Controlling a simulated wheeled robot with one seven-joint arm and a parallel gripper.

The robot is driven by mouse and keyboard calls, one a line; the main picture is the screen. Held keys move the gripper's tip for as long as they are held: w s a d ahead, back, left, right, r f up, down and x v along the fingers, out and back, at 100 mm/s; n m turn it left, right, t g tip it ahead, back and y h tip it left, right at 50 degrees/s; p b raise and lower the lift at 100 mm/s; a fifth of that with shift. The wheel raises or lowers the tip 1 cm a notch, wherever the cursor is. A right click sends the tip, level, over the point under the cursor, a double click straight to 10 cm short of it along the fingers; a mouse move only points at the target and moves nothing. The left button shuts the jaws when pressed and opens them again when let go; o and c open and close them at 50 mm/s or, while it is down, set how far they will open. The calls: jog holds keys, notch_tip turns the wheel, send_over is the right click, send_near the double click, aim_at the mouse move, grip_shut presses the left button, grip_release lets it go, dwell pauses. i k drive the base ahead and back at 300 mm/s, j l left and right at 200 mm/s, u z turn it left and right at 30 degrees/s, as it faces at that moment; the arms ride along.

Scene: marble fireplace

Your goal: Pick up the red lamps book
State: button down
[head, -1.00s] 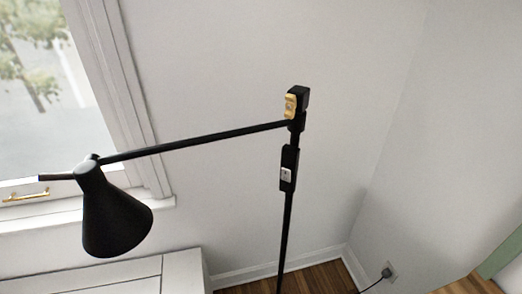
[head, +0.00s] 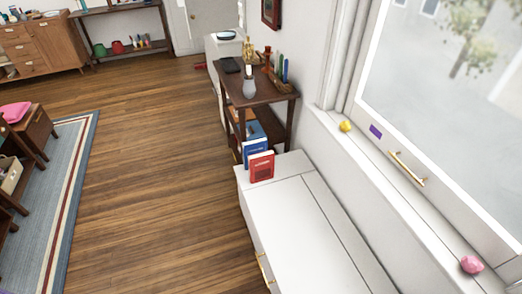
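In the head view a red book (head: 261,167) with white cover print stands upright near the far end of a white cabinet (head: 310,232). Its print is too small to read, so I cannot tell whether it is the lamps book. A blue book (head: 255,150) stands upright just behind it. My gripper is not in view.
A dark wood shelf unit (head: 268,98) with several small items stands beyond the cabinet. A window sill along the right holds a yellow object (head: 345,126) and a pink object (head: 472,265). The wood floor (head: 160,170) left of the cabinet is clear; a blue rug (head: 60,180) lies farther left.

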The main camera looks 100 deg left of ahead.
aim_at(261, 165)
jog(key=u, duration=2.6)
jog(key=i+j+u, duration=0.1)
jog(key=i+j, duration=0.2)
jog(key=i, duration=0.2)
jog(key=i+j+u, duration=0.15)
jog(key=i, duration=0.35)
